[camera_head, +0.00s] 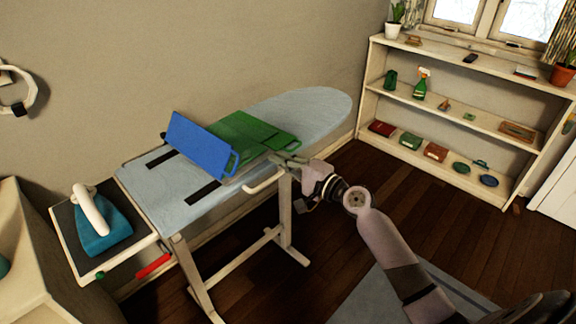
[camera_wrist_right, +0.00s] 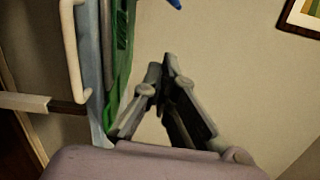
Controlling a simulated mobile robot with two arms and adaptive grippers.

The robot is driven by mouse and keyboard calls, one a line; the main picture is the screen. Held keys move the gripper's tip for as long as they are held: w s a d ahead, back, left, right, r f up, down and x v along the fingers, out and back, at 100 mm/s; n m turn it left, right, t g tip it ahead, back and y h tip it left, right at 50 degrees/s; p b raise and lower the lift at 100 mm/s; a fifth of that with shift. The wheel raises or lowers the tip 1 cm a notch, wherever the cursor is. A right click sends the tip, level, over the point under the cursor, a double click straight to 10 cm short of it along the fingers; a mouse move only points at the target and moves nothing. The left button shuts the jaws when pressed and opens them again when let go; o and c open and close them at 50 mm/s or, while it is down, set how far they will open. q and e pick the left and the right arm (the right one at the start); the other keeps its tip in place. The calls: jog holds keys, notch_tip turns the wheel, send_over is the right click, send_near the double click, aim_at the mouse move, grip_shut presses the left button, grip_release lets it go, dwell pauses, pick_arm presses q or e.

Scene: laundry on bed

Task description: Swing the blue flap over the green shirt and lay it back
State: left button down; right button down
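The blue flap (camera_head: 200,145) stands tilted up at the left side of the green shirt (camera_head: 250,130) on the ironing board, with a handle-like slot at its near right corner. The green cloth and a green panel lie close together, and I cannot clearly tell their borders. My right gripper (camera_head: 284,159) is at the near right edge of the green area. In the right wrist view its fingertips (camera_wrist_right: 163,66) are together with nothing seen between them. Green edges (camera_wrist_right: 119,60) and a small blue tip (camera_wrist_right: 175,3) show beyond it. My left gripper is not in view.
The ironing board (camera_head: 315,105) has a pale rail (camera_head: 265,184) along its near edge, close to my right gripper. A teal iron (camera_head: 103,230) stands on its left end. A shelf (camera_head: 450,112) with small items stands at the right. The board's far right end is bare.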

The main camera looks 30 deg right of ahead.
jog(key=w+a+p, duration=0.2)
jog(key=w+a, duration=0.2)
jog(key=a, duration=0.2)
jog(key=shift+r, duration=0.15)
dwell(0.3)
